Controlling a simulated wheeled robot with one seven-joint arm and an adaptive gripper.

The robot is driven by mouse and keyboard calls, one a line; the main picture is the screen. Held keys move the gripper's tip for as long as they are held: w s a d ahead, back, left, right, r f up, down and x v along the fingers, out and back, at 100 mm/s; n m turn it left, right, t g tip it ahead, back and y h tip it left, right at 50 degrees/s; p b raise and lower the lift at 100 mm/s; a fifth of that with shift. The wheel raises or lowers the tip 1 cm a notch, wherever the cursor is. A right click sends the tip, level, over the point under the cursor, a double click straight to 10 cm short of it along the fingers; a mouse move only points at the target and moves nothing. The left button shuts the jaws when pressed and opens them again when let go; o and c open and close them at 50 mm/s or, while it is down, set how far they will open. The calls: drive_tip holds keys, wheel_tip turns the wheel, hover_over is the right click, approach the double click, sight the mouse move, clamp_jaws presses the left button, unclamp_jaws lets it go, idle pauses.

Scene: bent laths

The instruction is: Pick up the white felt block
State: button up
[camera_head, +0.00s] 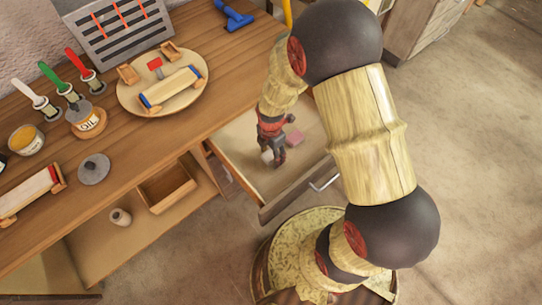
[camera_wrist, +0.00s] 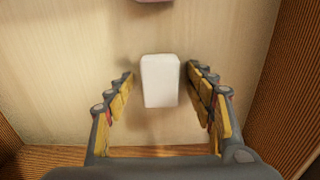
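The white felt block (camera_wrist: 160,82) lies on the floor of an open drawer. In the wrist view it stands between the two fingers of my gripper (camera_wrist: 159,85), with a gap on each side. My gripper is open and points down into the drawer. In the head view the block (camera_head: 267,156) shows as a small pale shape at the fingertips of my gripper (camera_head: 273,158), partly hidden by them.
A pink block (camera_head: 294,138) lies in the drawer (camera_head: 236,153) close by; its edge shows at the top of the wrist view. Drawer walls stand at the sides. The wooden bench (camera_head: 130,130) holds a round board (camera_head: 150,107), brushes and jars.

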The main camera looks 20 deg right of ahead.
sight(271, 155)
drive_tip(key=shift+c, duration=1.4)
drive_tip(key=c, duration=0.7)
drive_tip(key=shift+o, duration=0.2)
drive_tip(key=shift+r, duration=0.1)
drive_tip(key=shift+r+p, duration=0.45)
drive_tip(key=shift+r, duration=0.2)
drive_tip(key=r, duration=0.1)
drive_tip(key=r+p, duration=0.1)
drive_tip(key=shift+s+a+r, duration=0.15)
drive_tip(key=shift+s+r, duration=0.05)
drive_tip(key=shift+r, duration=0.15)
drive_tip(key=s+a+r+p, duration=0.5)
drive_tip(key=s+r, duration=0.3)
drive_tip(key=s, duration=0.4)
drive_tip(key=shift+a+r, duration=0.4)
drive_tip(key=shift+a, duration=0.15)
